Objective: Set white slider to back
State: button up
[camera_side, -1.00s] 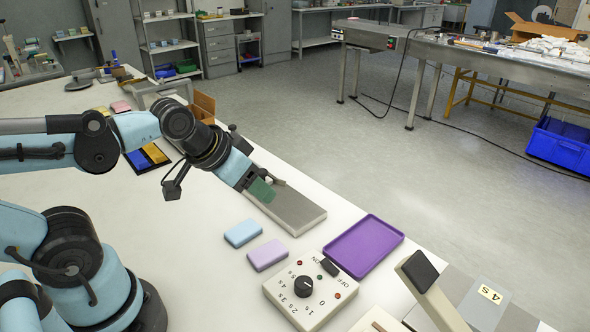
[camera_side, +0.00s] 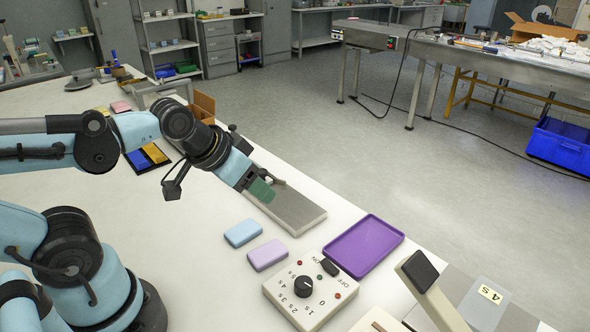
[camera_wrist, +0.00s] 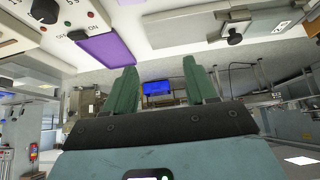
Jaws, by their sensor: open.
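I cannot make out a white slider for certain in either view. A pale piece (camera_side: 376,322) is cut off at the bottom edge of the side view, and I cannot tell what it is. My gripper (camera_side: 264,191) has green fingers and hangs over the grey flat block (camera_side: 292,213) in the side view. In the wrist view my gripper (camera_wrist: 160,66) shows its two green fingers spread apart with nothing between them. The white control box (camera_side: 280,290) with a black dial (camera_side: 303,286) and a black on/off switch (camera_side: 329,267) stands to the lower right of my gripper.
A purple tray (camera_side: 385,237), a blue box (camera_side: 242,232) and a lilac box (camera_side: 267,254) lie near the control box. A tilted pale lever with a black pad (camera_side: 420,270) rises at the lower right, beside a grey plate marked 4S (camera_side: 475,310). Bare white table lies left of the boxes.

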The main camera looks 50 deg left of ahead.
notch_tip(320, 180, up, 3)
jog(key=n+g, duration=0.4)
jog(key=g, duration=0.3)
send_over(263, 170)
notch_tip(263, 170, down, 12)
jog(key=shift+r, duration=0.15)
jog(key=shift+c, duration=0.3)
grip_shut()
